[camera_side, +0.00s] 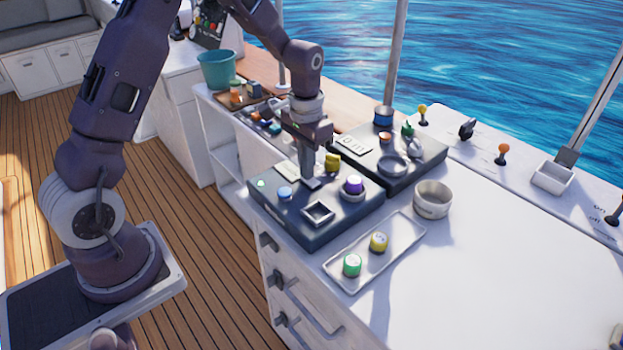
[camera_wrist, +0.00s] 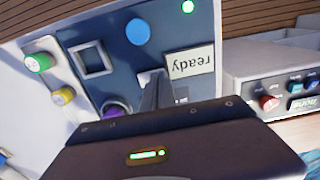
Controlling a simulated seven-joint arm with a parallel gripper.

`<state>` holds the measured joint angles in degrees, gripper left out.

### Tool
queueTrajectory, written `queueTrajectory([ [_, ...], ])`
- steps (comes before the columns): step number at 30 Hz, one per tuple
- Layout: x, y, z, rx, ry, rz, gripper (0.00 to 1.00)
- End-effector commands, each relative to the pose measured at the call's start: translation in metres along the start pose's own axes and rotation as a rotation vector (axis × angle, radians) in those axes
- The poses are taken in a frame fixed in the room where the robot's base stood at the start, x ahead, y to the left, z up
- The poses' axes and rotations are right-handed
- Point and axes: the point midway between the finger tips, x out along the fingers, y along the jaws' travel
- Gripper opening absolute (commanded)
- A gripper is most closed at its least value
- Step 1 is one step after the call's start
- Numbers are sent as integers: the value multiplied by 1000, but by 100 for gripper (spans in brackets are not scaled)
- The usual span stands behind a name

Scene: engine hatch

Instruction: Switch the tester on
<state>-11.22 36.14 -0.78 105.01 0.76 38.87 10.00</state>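A dark box (camera_side: 290,222), which looks like the tester, lies on the white counter. On it are a blue round button (camera_wrist: 138,31), a lit green lamp (camera_wrist: 187,6), a square-framed socket (camera_wrist: 93,60), a purple-topped knob (camera_side: 353,185) and a label reading "ready" (camera_wrist: 190,63). A yellow piece (camera_side: 332,161) stands at its far side. My gripper (camera_side: 311,184) points down at the middle of the box, its fingers together. In the wrist view the fingertips (camera_wrist: 152,82) are over a small pale plate beside the label. They hide most of it; I cannot tell whether they touch it.
A tray (camera_side: 375,268) with a green and a yellow capped piece lies in front. A white bowl (camera_side: 433,199) stands to the right. A second dark box (camera_side: 425,160) with a dish and knobs sits behind. The counter's right part is clear.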

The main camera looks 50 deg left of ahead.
Motion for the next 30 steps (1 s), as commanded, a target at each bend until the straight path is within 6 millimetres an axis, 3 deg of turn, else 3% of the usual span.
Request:
queueTrajectory([
  [5,-5,0,0,0,2,0,0],
  [22,-64,0,-1,0,3,0,0],
  [30,-70,0,0,0,0,0,0],
])
